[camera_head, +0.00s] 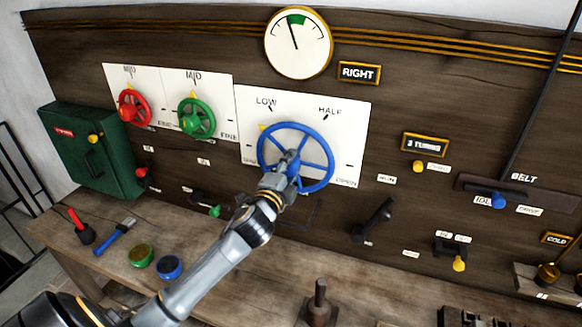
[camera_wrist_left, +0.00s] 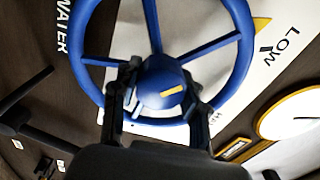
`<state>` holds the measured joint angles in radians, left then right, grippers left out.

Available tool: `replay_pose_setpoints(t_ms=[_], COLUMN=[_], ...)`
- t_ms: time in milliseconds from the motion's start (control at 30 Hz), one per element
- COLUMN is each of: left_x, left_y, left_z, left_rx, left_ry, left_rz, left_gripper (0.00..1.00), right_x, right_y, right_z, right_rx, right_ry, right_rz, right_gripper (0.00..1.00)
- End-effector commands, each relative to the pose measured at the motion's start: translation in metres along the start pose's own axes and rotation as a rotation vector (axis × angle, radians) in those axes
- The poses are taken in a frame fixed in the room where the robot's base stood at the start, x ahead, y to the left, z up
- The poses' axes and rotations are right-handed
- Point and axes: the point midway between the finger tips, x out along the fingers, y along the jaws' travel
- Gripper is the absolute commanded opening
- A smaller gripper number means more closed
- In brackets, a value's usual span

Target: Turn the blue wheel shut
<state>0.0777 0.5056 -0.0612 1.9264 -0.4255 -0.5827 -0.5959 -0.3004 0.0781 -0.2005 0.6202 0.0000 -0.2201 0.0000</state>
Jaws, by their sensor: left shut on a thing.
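The blue wheel (camera_head: 329,165) has several spokes and stands on a white plate (camera_head: 352,120) marked LOW, HALF and OPEN. A yellow triangle (camera_head: 262,128) sits at the wheel's upper left. My left gripper (camera_head: 287,161) is at the wheel's middle, its fingers pointing at the panel. In the left wrist view its two fingers (camera_wrist_left: 158,90) are on either side of the blue hub (camera_wrist_left: 165,75), shut on the wheel. The hub carries a small yellow mark (camera_wrist_left: 172,91). The fingertips' exact contact is partly hidden. My right gripper is not in view.
A red wheel (camera_head: 131,107) and a green wheel (camera_head: 196,118) are to the left. A round gauge (camera_head: 298,55) is above. A black lever (camera_head: 374,220) projects at lower right. The bench below holds a brush (camera_head: 114,237), two round tins and a dark stamp-like tool (camera_head: 319,303).

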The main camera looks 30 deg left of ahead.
Motion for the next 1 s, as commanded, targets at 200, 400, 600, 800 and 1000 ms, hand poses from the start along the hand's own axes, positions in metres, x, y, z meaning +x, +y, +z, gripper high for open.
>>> replay_pose_setpoints(t_ms=[200, 400, 600, 800, 1000], left_x=[-0.0001, 0.0, 0.0, 0.0, 0.0], left_y=[-0.0005, -0.001, -0.0017, -0.0015, -0.0014], left_z=[0.0002, 0.0004, 0.0006, 0.0006, 0.0007], left_rx=[-0.21, -0.393, -0.543, -0.649, -0.709], left_ry=[-0.002, -0.002, -0.001, -0.001, -0.001], left_rz=[0.0, 0.001, 0.0, 0.001, 0.001], left_gripper=[0.12, 0.12, 0.12, 0.12, 0.12], right_x=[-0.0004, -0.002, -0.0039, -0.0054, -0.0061], right_y=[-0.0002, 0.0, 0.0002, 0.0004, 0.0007], right_z=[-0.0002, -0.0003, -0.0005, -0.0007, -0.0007], right_rx=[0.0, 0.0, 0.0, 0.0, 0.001], right_ry=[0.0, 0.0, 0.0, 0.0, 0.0], right_rz=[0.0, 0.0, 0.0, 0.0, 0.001], right_gripper=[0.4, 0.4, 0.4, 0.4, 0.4])
